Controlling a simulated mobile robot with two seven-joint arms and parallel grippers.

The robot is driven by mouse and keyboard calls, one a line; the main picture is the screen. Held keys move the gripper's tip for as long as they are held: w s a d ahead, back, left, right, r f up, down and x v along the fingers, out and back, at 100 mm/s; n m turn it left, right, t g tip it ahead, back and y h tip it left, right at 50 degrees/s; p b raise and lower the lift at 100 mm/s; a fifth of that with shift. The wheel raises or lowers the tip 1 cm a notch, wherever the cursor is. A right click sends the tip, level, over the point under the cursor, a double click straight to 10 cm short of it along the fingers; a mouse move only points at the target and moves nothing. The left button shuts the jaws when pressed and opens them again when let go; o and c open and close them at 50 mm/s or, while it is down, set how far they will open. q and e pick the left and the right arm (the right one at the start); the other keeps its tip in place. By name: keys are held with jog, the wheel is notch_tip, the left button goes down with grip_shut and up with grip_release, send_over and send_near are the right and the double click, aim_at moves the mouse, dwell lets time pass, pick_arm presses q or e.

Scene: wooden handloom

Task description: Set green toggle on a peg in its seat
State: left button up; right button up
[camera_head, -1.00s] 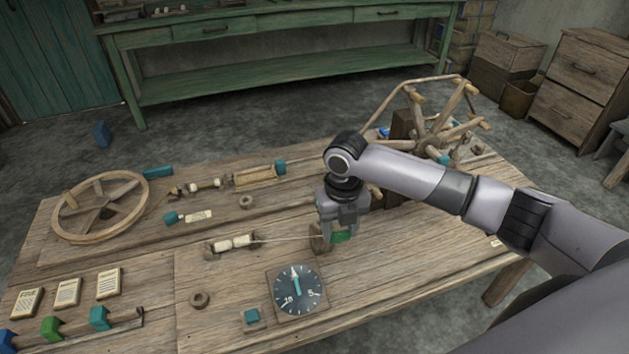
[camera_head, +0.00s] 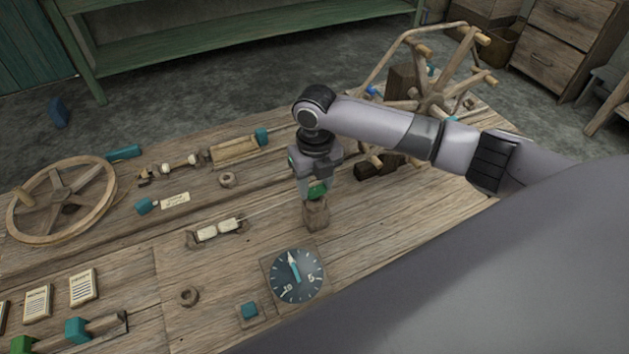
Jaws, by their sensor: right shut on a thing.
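The green toggle (camera_head: 319,187) is between the jaws of my right gripper (camera_head: 316,188), which is shut on it. The jaws hide part of the toggle, and its peg cannot be made out. A small wooden block (camera_head: 316,215) stands on the table directly below the toggle in the picture. I cannot tell whether the toggle touches the block or hangs just above it. My left gripper is not in view.
A dial with a teal pointer (camera_head: 297,276) lies in front of the block. A cradle with pale spools (camera_head: 218,232) is to its left. A spoked wooden reel (camera_head: 440,95) stands behind my right arm. Bare tabletop (camera_head: 215,270) lies left of the dial.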

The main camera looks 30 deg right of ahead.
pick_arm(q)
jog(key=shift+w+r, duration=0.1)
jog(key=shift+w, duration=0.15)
pick_arm(e)
jog(key=shift+f, duration=0.9)
jog(key=o, duration=1.1)
pick_arm(q)
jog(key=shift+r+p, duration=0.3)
jog(key=shift+p, duration=0.1)
pick_arm(e)
notch_tip(320, 180, up, 6)
jog(key=shift+w+r, duration=0.1)
jog(key=shift+r, duration=0.05)
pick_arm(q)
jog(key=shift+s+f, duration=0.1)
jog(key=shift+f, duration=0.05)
pick_arm(e)
jog(key=shift+r, duration=0.45)
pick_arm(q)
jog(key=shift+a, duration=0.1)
